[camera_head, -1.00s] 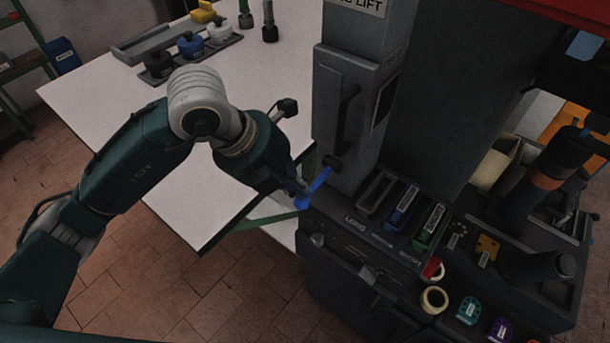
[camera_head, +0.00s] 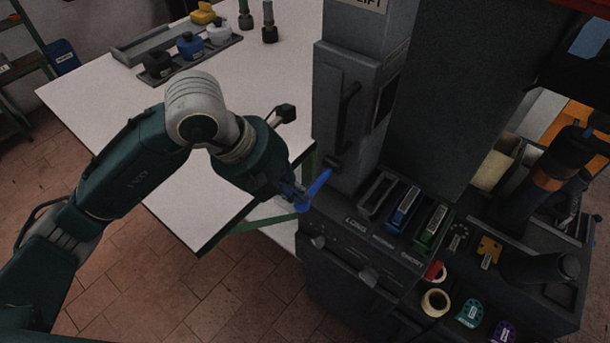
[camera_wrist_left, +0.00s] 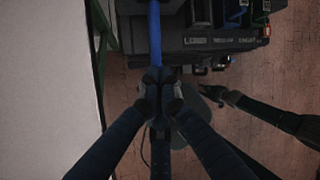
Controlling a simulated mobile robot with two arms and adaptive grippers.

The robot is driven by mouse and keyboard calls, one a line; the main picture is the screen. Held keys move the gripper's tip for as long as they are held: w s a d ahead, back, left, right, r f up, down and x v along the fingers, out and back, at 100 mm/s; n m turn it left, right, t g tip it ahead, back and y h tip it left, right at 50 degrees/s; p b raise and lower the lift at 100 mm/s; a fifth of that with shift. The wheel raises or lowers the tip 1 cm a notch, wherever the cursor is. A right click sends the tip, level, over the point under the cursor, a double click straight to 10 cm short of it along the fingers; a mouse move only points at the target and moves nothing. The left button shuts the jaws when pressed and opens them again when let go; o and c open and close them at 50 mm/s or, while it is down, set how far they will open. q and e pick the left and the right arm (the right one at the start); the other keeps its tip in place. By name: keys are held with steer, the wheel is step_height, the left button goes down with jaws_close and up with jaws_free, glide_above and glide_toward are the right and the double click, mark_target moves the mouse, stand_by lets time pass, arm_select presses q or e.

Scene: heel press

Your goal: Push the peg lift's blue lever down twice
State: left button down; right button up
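The peg lift (camera_head: 340,110) is a tall grey column, with its label cut off at the top of the head view. Its blue lever (camera_head: 317,187) sticks out low on the column's left side and slopes down to the left. In the left wrist view the lever (camera_wrist_left: 155,35) runs straight from the top edge to the fingertips. My left gripper (camera_head: 297,194) is at the lever's free end. In the left wrist view its fingertips (camera_wrist_left: 160,88) are closed together around that end.
A white table (camera_head: 190,190) stands left of the lift, with a tray of pots (camera_head: 190,55) at the back. Below the lift is a dark console (camera_head: 350,255) with LONG and SHORT slots, blue and green pieces. Open tiled floor lies in front.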

stand_by(0.6)
arm_select(q)
step_height(320, 180, up, 8)
steer(key=w+d+p, duration=0.1)
steer(key=w+p, duration=0.1)
steer(key=p, duration=0.2)
steer(key=shift+w+d+f+p, duration=0.15)
steer(key=shift+d+f+p, duration=0.1)
steer(key=shift+d+p, duration=0.1)
stand_by(0.4)
steer(key=shift+r, duration=0.1)
steer(key=r+p, duration=0.1)
steer(key=w+r, duration=0.1)
steer(key=r, duration=0.1)
steer(key=d+r+p, duration=0.1)
steer(key=shift+w+r+p, duration=0.15)
steer(key=shift+r+p, duration=0.1)
steer(key=shift+p, duration=0.1)
stand_by(2.0)
